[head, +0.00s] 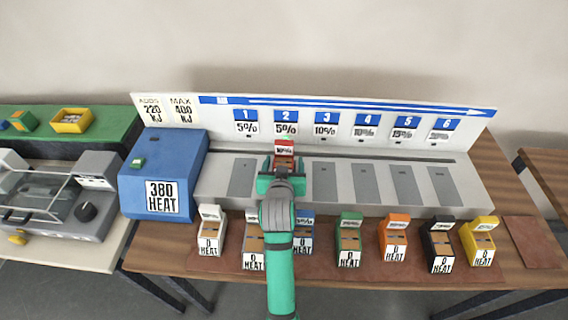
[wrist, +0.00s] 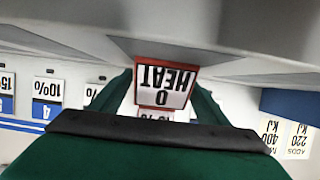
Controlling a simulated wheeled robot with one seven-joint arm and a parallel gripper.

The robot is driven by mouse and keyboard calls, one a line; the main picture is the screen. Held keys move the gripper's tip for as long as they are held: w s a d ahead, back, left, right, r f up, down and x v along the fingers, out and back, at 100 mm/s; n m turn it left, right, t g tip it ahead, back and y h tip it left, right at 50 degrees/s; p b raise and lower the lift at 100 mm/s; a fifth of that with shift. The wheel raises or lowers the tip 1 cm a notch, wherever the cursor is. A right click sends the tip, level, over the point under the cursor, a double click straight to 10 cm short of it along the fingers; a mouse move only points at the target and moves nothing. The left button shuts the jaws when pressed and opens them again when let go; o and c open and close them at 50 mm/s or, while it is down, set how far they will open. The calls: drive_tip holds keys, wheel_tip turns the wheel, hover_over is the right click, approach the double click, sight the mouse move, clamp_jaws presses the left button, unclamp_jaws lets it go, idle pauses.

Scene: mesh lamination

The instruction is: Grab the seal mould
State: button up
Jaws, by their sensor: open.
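A small red box (head: 285,147), with a white label on its front, stands on the grey slotted panel under sign 2. I take it for a mould, but no marking names it as the seal mould. My green gripper (head: 281,172) is in front of it in the head view, hiding its lower part. In the wrist view the red box (wrist: 168,61) shows an upside-down "0 HEAT" label between the two open fingers of my gripper (wrist: 160,100). I cannot tell whether the fingers touch it.
A row of similar boxes in several colours, such as green (head: 348,238) and yellow (head: 479,240), stands along the table's front. A blue "380 HEAT" block (head: 163,172) is left of the panel (head: 340,202). The other slots look empty.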

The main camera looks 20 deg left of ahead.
drive_tip(key=shift+w+f, duration=0.1)
drive_tip(key=shift+w, duration=0.05)
drive_tip(key=c, duration=1.4)
drive_tip(key=shift+c, duration=0.5)
drive_tip(key=shift+r, duration=0.2)
